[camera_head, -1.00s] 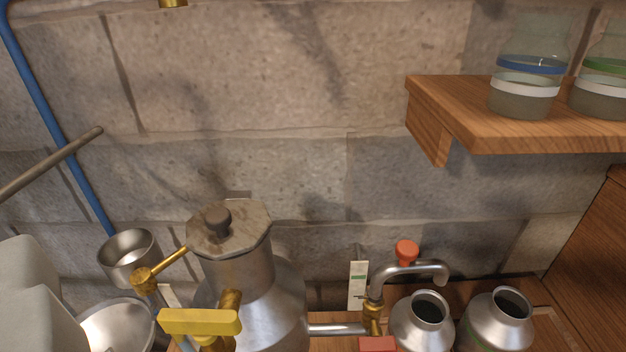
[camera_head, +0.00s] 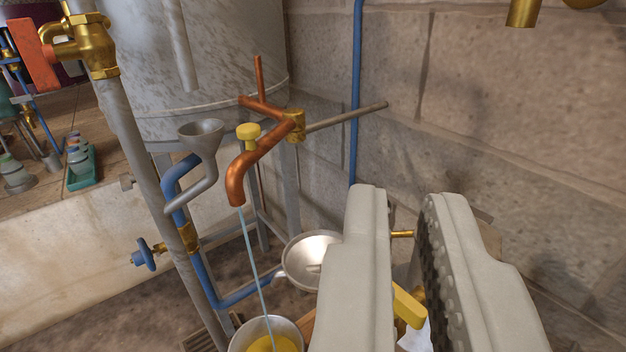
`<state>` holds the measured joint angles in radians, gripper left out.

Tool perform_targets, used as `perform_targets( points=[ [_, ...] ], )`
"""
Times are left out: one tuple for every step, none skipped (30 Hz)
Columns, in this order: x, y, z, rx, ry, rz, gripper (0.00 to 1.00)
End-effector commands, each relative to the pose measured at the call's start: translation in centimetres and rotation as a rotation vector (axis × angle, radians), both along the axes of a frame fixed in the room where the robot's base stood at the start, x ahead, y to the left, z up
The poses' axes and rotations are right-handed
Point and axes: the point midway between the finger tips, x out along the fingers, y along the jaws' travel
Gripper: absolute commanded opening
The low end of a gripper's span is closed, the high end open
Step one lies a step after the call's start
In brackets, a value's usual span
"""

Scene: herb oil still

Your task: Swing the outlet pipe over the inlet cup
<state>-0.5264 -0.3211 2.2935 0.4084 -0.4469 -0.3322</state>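The copper outlet pipe (camera_head: 262,155) runs from a brass joint (camera_head: 293,125) and bends down at its left end; a yellow knob (camera_head: 248,132) shows beside it. A thin pale stream (camera_head: 255,265) falls from its mouth into a metal bowl (camera_head: 288,324) holding yellow liquid. A small grey funnel-shaped cup (camera_head: 203,128), seemingly the inlet cup, sits left of the pipe's mouth on a curved grey tube. The mouth is not over this cup. My gripper (camera_head: 406,200) is open at the right, apart from the pipe, with nothing seen held between its fingers.
A large grey tank (camera_head: 190,65) stands behind the pipe. An upright grey post (camera_head: 145,165) with a brass, red-handled valve is at left. Blue pipes (camera_head: 200,275), a shallow metal funnel (camera_head: 307,258) and a yellow handle (camera_head: 408,305) lie below. A stone wall (camera_head: 490,110) is at right.

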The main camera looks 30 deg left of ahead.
Motion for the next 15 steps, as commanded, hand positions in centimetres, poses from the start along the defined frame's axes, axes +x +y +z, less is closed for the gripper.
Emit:
perform_targets(
  points=[
    [0.0, 0.1, 0.0, -0.003, -0.001, 0.001, 0.0],
    [0.1, 0.2, -0.1, -0.009, -0.004, 0.002, 0.0],
    [0.3, 0.4, -0.1, -0.027, -0.01, 0.006, 0.0],
    [0.5, 0.7, -0.2, -0.05, -0.019, 0.01, 0.0],
    [0.7, 1.1, -0.3, -0.079, -0.031, 0.017, 0.0],
    [1.1, 1.9, -0.5, -0.131, -0.053, 0.028, 0.0],
    [1.5, 2.6, -0.6, -0.179, -0.073, 0.039, 0.0],
    [1.9, 3.3, -0.7, -0.234, -0.099, 0.051, 0.0],
    [2.5, 4.5, -1.1, -0.317, -0.138, 0.07, 0.0],
    [3.0, 5.5, -1.3, -0.382, -0.171, 0.085, 0.0],
    [3.5, 6.5, -1.6, -0.451, -0.206, 0.101, 0.0],
    [4.0, 7.8, -2.0, -0.541, -0.255, 0.123, 0.0],
    [4.4, 8.9, -2.3, -0.607, -0.293, 0.138, 0.0],
    [4.8, 9.9, -2.7, -0.673, -0.332, 0.155, 0.0],
    [5.3, 11.3, -3.2, -0.759, -0.384, 0.177, 0.0]
  ],
)
